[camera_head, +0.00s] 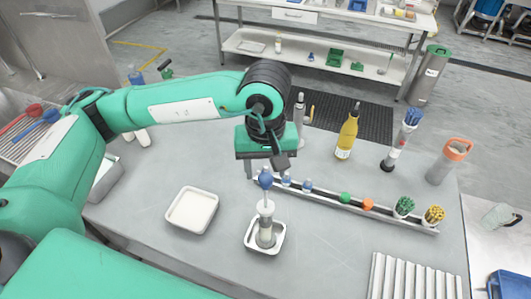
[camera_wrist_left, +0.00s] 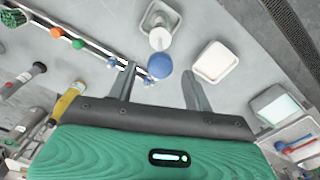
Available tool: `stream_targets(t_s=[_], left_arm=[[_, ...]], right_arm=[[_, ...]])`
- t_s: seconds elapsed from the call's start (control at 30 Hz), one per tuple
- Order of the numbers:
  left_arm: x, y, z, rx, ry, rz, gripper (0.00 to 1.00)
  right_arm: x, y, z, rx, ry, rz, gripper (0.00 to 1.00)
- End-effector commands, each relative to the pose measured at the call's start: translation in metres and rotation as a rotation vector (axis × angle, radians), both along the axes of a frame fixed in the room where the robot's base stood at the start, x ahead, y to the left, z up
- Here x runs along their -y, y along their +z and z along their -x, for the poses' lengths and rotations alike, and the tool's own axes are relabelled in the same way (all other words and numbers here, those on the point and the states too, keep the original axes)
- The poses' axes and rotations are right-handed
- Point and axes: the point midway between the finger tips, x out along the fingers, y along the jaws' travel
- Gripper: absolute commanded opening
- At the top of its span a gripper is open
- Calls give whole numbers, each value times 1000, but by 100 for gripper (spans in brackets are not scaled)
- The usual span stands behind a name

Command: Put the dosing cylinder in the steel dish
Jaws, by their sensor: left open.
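The dosing cylinder (camera_head: 265,229) is a slim clear and grey cylinder with a white collar and a blue ball knob on top. It stands roughly upright within a small pale square dish (camera_head: 250,241); in the left wrist view the cylinder (camera_wrist_left: 159,38) also shows over that dish (camera_wrist_left: 173,13). A larger pale, empty square dish (camera_head: 192,209) lies to its left, also in the left wrist view (camera_wrist_left: 214,62). My right gripper is out of view.
A long rail (camera_head: 325,199) with blue, green and orange balls and two stick-filled cups runs behind and right. A ribbed tray (camera_head: 415,279) lies front right.

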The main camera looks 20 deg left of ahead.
Motion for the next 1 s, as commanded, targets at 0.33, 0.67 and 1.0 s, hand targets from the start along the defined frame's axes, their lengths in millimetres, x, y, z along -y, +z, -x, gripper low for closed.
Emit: stream_targets(t_s=[0.33, 0.67, 1.0], left_arm=[[0, 54, 0, 1, 1, 1, 51], [0, 61, 0, -2, 1, -1, 51], [0, 61, 0, -1, 1, -1, 51]], right_arm=[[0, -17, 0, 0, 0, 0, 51], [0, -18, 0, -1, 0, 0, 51], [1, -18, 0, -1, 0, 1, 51]])
